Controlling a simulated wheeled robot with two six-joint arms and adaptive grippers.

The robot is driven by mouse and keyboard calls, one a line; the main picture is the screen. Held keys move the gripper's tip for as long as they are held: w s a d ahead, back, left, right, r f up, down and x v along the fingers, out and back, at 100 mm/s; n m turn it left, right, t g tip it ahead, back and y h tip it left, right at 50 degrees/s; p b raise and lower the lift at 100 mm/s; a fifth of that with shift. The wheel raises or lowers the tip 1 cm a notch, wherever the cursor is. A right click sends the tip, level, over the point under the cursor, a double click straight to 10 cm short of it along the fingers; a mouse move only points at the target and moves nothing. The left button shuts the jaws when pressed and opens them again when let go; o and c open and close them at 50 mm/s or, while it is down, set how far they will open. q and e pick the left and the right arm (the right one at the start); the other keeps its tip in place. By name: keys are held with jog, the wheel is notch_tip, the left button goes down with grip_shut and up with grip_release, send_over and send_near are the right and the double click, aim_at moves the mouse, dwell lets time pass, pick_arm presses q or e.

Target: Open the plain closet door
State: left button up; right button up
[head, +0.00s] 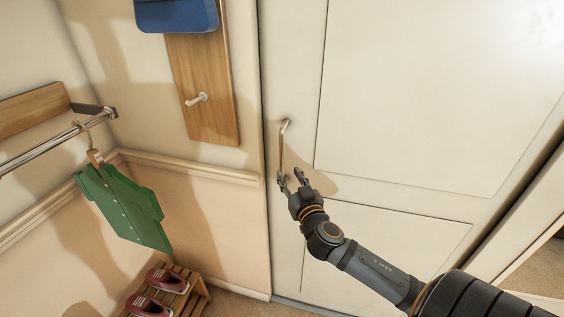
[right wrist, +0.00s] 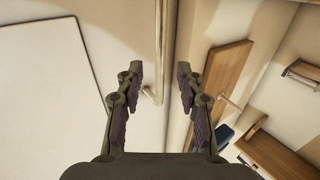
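The plain white closet door (head: 410,90) fills the right half of the head view and looks shut. Its thin upright metal handle (head: 283,145) is near its left edge. My right gripper (head: 291,177) is at the handle's lower end, with its fingers spread. In the right wrist view the right gripper (right wrist: 158,88) is open, and part of the handle (right wrist: 149,94) shows between the fingers. I cannot tell whether a finger touches it. The door also shows on the left of that view (right wrist: 50,95). My left gripper is not in view.
A wooden board with a hook (head: 197,98) and a blue item (head: 177,14) hangs left of the door. A green garment (head: 122,207) hangs from a rail (head: 45,147). Red shoes (head: 166,279) sit on a slatted rack (head: 193,297). An opening shows at lower right.

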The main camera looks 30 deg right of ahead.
aim_at(282, 164)
jog(key=p+x, duration=0.2)
jog(key=x, duration=0.4)
jog(key=shift+w, duration=0.4)
jog(key=shift+w+d, duration=0.2)
jog(key=shift+w, duration=0.3)
jog(key=shift+c, duration=0.2)
jog(key=shift+f, duration=0.1)
grip_shut()
